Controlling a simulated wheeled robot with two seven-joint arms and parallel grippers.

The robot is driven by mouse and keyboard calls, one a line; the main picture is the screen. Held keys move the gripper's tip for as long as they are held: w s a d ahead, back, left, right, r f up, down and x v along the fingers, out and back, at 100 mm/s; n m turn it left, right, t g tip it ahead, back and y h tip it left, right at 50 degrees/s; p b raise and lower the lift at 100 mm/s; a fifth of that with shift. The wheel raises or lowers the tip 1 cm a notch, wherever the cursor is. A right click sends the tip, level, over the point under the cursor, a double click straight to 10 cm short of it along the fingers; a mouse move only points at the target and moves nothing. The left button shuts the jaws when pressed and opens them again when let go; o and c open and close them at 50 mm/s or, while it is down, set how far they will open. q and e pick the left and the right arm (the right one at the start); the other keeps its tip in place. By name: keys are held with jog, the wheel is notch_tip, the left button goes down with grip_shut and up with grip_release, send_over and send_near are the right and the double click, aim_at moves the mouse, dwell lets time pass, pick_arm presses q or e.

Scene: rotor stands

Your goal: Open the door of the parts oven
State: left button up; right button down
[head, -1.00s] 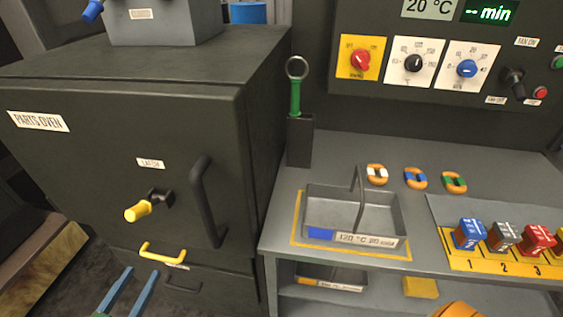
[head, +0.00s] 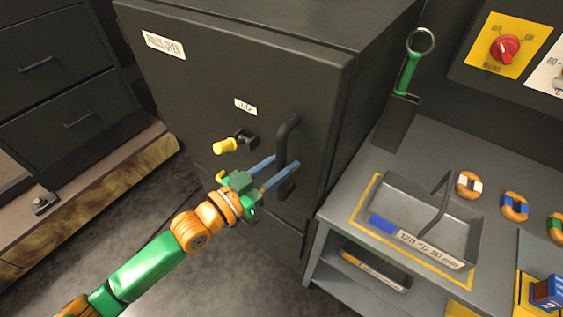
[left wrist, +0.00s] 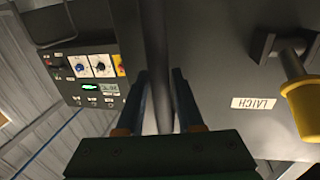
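The parts oven (head: 185,95) is a dark cabinet at the middle of the head view, and its door looks shut. The door has a black vertical bar handle (head: 287,140) on its right side. Left of the handle is the latch, with a yellow grip (head: 226,146) pointing left; it also shows in the left wrist view (left wrist: 303,105). My left gripper (head: 286,162) is open at the handle, with its two blue fingers apart. In the left wrist view the handle (left wrist: 155,40) runs between the fingers (left wrist: 160,80); contact cannot be told. My right gripper is out of view.
Right of the oven is a grey bench with a grey tray (head: 460,225), several orange rings, and a green-handled tool (head: 408,75) in a dark holder. Dark drawers (head: 55,60) stand at the left over a low wooden plinth. The floor before the oven is clear.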

pick_arm(q)
grip_shut()
dwell(1.1)
